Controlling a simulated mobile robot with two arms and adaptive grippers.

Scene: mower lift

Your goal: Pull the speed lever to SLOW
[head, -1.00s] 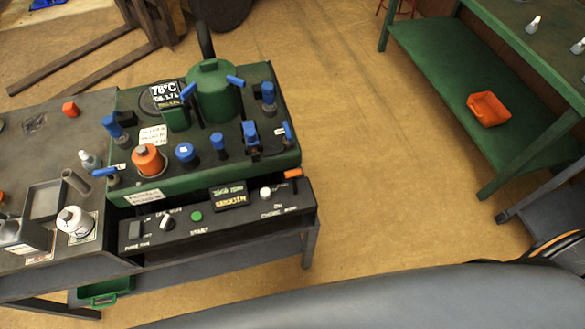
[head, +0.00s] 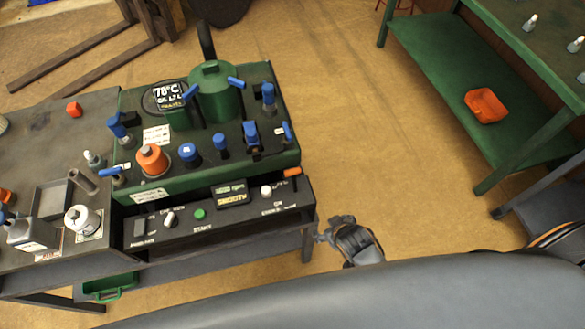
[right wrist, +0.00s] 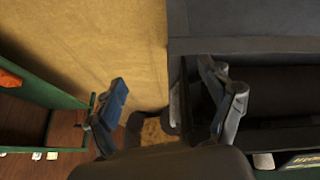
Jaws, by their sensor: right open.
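The black control panel (head: 220,212) runs along the front of the green engine bench in the head view. At its right end are a white-knobbed lever (head: 266,190) and an orange-handled lever (head: 292,172). The panel lettering is too small to tell which is the speed lever. A small display (head: 231,193) on the panel reads about "SMOOTH". My right gripper (head: 323,231) is just right of the panel's right end, apart from both levers. In the right wrist view, the right gripper (right wrist: 165,103) has its fingers spread, with nothing between them. My left gripper is out of view.
The green engine block (head: 215,155) carries several blue handles and an orange knob (head: 152,158). A grey side table (head: 60,140) stands left. A green workbench (head: 440,85) with an orange tray (head: 486,105) is at right. Open floor lies between.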

